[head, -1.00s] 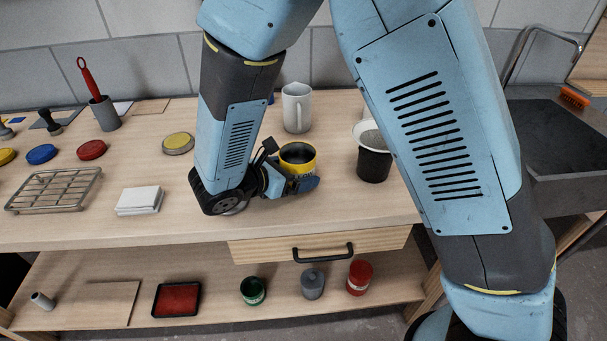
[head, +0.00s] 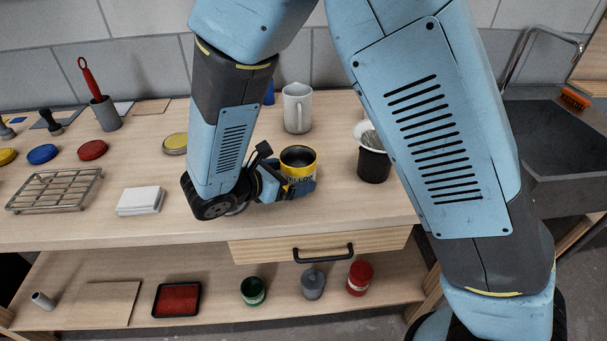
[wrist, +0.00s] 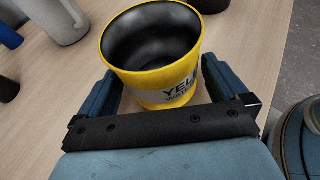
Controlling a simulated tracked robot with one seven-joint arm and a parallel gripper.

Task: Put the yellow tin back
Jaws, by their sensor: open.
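The yellow tin (head: 299,161) stands upright and open on the bench top, with a dark inside and a grey label band. In the wrist view the tin (wrist: 152,58) sits between the two fingers, its label partly showing "YEL". My gripper (head: 290,186) is low over the bench, on the near left side of the tin. In the wrist view my gripper (wrist: 165,90) is open, one finger on each side of the tin. Whether the fingers touch it I cannot tell. A yellow-rimmed lid (head: 175,144) lies left of my arm, partly covered by it.
A white jug (head: 297,108) stands behind the tin, a black pot with a white rim (head: 373,160) to its right. The lower shelf (head: 215,290) holds green, grey and red tins.

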